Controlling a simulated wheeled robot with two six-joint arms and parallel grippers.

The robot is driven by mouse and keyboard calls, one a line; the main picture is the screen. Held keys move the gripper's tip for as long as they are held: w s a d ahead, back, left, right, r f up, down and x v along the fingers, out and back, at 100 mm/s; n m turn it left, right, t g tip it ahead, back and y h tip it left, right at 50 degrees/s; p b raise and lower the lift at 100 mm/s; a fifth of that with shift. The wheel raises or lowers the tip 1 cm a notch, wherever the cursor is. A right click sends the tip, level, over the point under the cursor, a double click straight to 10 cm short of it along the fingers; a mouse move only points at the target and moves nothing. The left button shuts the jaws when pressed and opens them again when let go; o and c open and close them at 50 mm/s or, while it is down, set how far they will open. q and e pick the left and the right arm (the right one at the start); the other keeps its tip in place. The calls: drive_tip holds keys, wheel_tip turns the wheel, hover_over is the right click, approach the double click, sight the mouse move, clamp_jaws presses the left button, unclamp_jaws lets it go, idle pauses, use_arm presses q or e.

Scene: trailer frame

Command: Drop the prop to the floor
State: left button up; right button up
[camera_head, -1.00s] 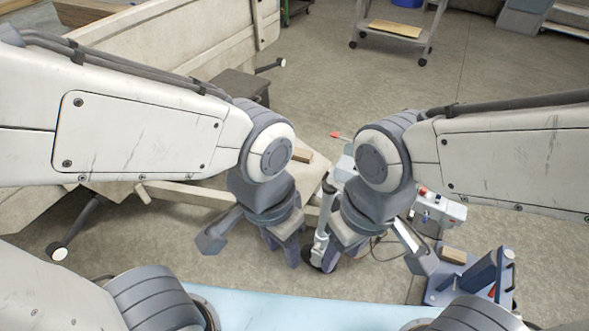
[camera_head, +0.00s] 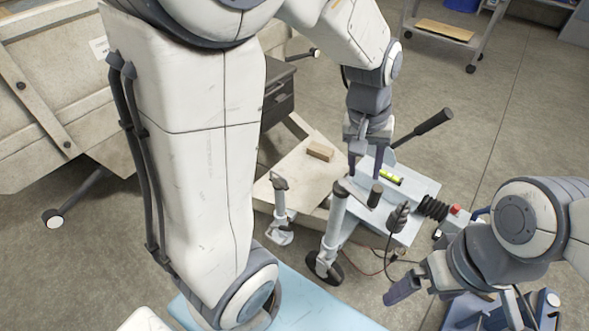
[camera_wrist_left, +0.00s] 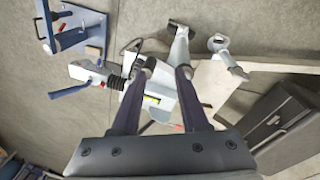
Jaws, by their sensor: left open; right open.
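A grey metal prop leg (camera_head: 280,198) with a flat foot stands at the trailer's front frame in the head view. Whether its foot touches the floor I cannot tell. It also shows in the left wrist view (camera_wrist_left: 222,52), right of my fingers. A jockey wheel post (camera_head: 334,228) with a black tyre is to its right. My left gripper (camera_head: 368,166) is open and empty, pointing down above the drawbar box, up and right of the prop. Its fingers (camera_wrist_left: 163,78) are apart in the wrist view. My right gripper (camera_head: 412,286) is open and empty at the lower right, clear of the prop.
The hitch box (camera_head: 412,190) with a spirit level and black lever lies under my left gripper. A wooden block (camera_head: 320,151) rests on the front board. A dark toolbox (camera_head: 279,97) stands behind. Cables hang near the coupling.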

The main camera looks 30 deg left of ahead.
use_arm(q)
drive_tip(key=w+a+f+n+b, duration=0.65)
drive_tip(key=a+f, duration=0.45)
drive_tip(key=a, duration=0.2)
drive_tip(key=n+t+y+b, duration=0.1)
drive_tip(key=n+b, duration=0.4)
drive_tip(key=n, duration=0.2)
approach(278, 174)
drive_tip(key=f, duration=0.2)
drive_tip(key=w+f+b, duration=0.1)
drive_tip(key=f, duration=0.2)
drive_tip(key=f+b, duration=0.1)
drive_tip(key=f, duration=0.1)
drive_tip(key=shift+w+d+f, duration=0.15)
drive_tip(key=shift+f, duration=0.15)
use_arm(e)
wheel_tip(278, 174, down, 17)
use_arm(q)
clamp_jaws()
